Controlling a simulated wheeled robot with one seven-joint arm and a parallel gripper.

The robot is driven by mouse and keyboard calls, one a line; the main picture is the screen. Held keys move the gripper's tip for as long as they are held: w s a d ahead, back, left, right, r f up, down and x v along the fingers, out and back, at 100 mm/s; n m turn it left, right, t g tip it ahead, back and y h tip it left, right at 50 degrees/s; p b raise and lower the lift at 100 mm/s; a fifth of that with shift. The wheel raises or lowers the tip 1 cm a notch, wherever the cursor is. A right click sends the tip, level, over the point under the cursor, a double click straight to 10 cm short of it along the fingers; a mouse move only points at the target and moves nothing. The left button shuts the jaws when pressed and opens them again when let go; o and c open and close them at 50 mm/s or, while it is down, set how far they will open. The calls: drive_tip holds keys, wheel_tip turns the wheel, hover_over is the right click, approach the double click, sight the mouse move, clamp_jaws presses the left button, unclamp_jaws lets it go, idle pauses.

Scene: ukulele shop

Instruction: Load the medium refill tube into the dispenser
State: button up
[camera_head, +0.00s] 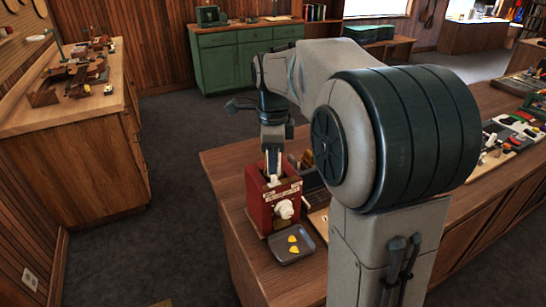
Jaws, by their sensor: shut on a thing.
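The dispenser (263,214) is a red box with a white knob and a pale label strip on its front. It stands on the wooden counter, left of my arm. My gripper (273,176) points down at the dispenser's open top, and its fingertips are at or just inside the opening. It is shut on a narrow pale thing, which seems to be the medium refill tube. The tube is mostly hidden by the fingers and the box, so its size and how deep it sits cannot be told.
A dark tray (279,258) with yellow picks lies in front of the dispenser. A dark laptop-like object (313,190) sits close on its right. My arm hides much of the counter (226,160). A cluttered workbench (75,118) stands left, a green cabinet (243,64) behind.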

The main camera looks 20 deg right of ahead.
drive_tip(key=shift+f+b, duration=0.4)
drive_tip(key=shift+f, duration=0.2)
drive_tip(key=o, duration=0.7)
wheel_tip(320, 180, up, 11)
drive_tip(key=p, duration=0.9)
drive_tip(key=s+f+n+t+b, duration=0.2)
drive_tip(key=s+f+n, duration=0.3)
drive_tip(key=s+n, duration=0.5)
drive_tip(key=s+f+n+t+b, duration=0.1)
drive_tip(key=s+f+n+b, duration=0.2)
drive_tip(key=s+n, duration=0.7)
wheel_tip(320, 180, down, 2)
drive_tip(key=shift+f+n+t, duration=0.25)
drive_tip(key=shift+n+t, duration=0.15)
drive_tip(key=shift+n, duration=0.2)
